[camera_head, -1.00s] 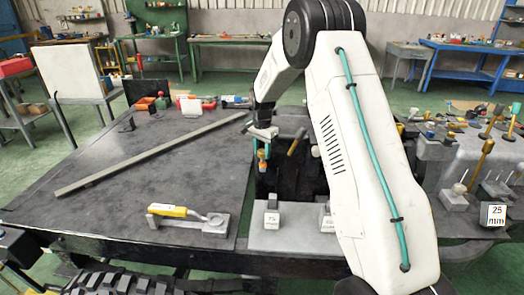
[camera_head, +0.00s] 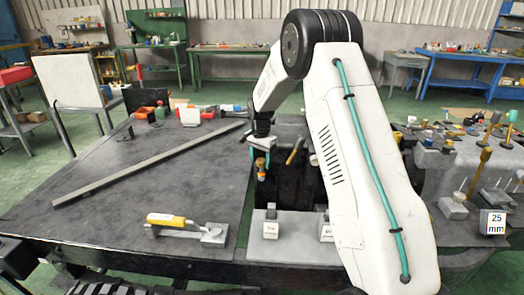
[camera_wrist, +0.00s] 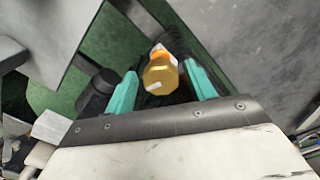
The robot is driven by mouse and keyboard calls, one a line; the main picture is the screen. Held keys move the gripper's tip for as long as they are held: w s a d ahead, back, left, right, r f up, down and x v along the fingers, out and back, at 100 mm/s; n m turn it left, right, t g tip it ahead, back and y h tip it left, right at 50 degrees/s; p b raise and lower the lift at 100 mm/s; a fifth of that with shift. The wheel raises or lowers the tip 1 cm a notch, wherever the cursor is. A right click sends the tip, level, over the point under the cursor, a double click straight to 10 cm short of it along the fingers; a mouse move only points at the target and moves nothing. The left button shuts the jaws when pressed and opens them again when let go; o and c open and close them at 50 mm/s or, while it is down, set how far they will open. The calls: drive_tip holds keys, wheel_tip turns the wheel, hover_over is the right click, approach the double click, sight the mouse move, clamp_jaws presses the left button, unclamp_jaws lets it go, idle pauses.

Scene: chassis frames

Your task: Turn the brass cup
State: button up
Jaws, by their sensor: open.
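The brass cup (camera_wrist: 160,76) shows in the wrist view as a gold, faceted piece with an orange and white part behind it. In the head view the cup (camera_head: 261,172) is small, below my gripper, over a dark gap between the table sections. My gripper (camera_head: 260,157) points down with its teal fingers apart. In the wrist view the gripper's fingers (camera_wrist: 161,88) stand on either side of the cup, with a visible gap on each side. Whether the cup sits between the fingertips in depth, or just beyond them, I cannot tell.
A dark table (camera_head: 120,205) carries a long grey bar (camera_head: 150,165) and a yellow-handled tool (camera_head: 172,220) on the left. A grey block (camera_head: 270,228) stands in front of the gap. A slanted dark handle with a yellow end (camera_head: 295,152) is close to the right of my gripper.

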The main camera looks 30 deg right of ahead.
sight(262, 160)
drive_tip(key=n, duration=1)
drive_tip(key=shift+s+d, duration=0.1)
drive_tip(key=shift+d, duration=0.05)
wheel_tip(262, 160, up, 8)
drive_tip(key=shift+r, duration=0.1)
drive_tip(key=s+a+r, duration=0.4)
drive_tip(key=s+r, duration=0.3)
drive_tip(key=s, duration=0.2)
drive_tip(key=s+a+r+n, duration=0.1)
drive_tip(key=s+a+r, duration=0.4)
drive_tip(key=s+r, duration=0.3)
drive_tip(key=shift+s+a+n+t, duration=0.25)
drive_tip(key=shift+s+n+t, duration=0.05)
drive_tip(key=shift+s, duration=0.75)
drive_tip(key=shift+r, duration=0.1)
